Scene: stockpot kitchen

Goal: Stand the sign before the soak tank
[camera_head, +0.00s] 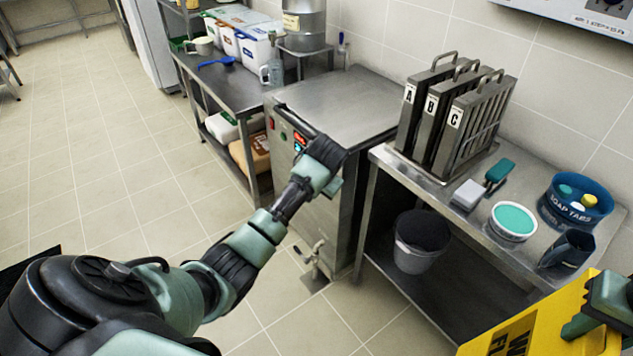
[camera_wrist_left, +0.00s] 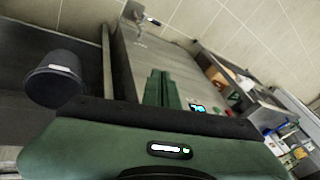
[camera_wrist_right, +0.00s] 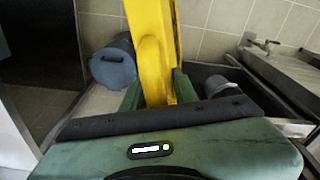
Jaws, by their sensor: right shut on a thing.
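The soak tank (camera_head: 335,108) is a steel box with a flat closed lid and a lit front panel, mid-picture in the head view. Its front also shows in the left wrist view (camera_wrist_left: 150,65). The yellow sign (camera_head: 535,315) is at the lower right, partly cut off, with dark lettering. My right gripper (camera_head: 592,322) is shut on the sign's edge; the right wrist view shows the yellow sign (camera_wrist_right: 155,55) between the fingers. My left gripper (camera_wrist_left: 163,90) is shut and empty in front of the tank's front face; its fingertips are hidden in the head view.
A drain tap (camera_head: 314,255) sticks out low at the tank's front. Right of the tank, a steel table (camera_head: 400,165) holds lettered racks, a tub and a blue bucket, with a grey bucket (camera_head: 420,240) beneath. The tiled floor (camera_head: 110,190) at left is clear.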

